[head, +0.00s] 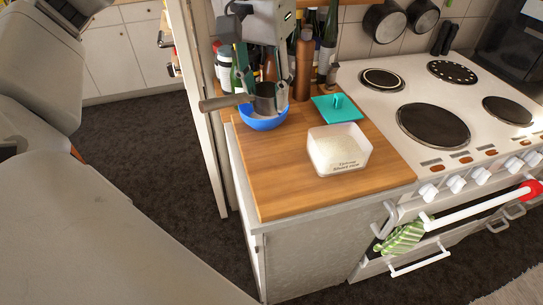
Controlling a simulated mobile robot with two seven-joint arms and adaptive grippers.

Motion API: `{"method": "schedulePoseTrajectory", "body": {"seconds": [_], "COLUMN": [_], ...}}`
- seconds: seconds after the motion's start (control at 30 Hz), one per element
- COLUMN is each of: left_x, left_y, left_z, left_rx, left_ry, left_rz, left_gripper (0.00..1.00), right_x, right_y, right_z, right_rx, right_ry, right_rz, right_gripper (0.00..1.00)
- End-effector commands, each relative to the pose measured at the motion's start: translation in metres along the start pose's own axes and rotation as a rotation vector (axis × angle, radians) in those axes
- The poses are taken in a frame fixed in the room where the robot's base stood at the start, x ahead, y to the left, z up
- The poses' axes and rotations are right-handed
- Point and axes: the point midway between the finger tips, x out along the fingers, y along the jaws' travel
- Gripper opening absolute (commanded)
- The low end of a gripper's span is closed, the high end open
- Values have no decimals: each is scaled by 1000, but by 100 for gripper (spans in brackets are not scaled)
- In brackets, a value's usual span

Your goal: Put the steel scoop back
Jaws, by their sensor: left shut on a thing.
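My left gripper (260,84) comes down from above and is shut on the scoop. The scoop's cup is over or partly inside a blue bowl (262,123); I cannot tell whether they touch. A clear-white tub (338,158) with dark lettering stands open to the right, with pale contents. A teal lid (337,108) with a knob lies behind it. My right gripper is not in view.
Several bottles (303,62) stand close behind the bowl and gripper. A white stove (390,90) with hotplates is to the right, and pans (384,22) hang on the tiled wall. The front left of the wooden counter (270,185) is clear.

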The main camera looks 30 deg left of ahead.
Motion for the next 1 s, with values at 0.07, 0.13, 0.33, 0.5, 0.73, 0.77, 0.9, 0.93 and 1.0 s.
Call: {"method": "schedulePoseTrajectory", "body": {"seconds": [0.07,0.13,0.33,0.5,0.73,0.77,0.9,0.93,1.0], "left_x": [25,42,87,108,122,126,148,151,155], "left_y": [-1,-1,-2,-2,-2,-3,-3,-3,-3], "left_z": [4,6,13,15,17,18,21,21,21], "left_rx": [1,0,1,-1,0,0,-1,-1,0], "left_ry": [-7,-7,-5,-1,-1,-2,-3,-4,-1], "left_rz": [0,0,0,1,0,0,0,0,1], "left_gripper": [0,0,0,0,0,0,0,0,0], "right_x": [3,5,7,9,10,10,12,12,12], "right_y": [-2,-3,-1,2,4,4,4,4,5], "right_z": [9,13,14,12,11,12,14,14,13], "right_rx": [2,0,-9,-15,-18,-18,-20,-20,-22], "right_ry": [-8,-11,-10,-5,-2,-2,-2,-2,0], "right_rz": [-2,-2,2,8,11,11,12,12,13], "right_gripper": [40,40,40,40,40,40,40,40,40]}}
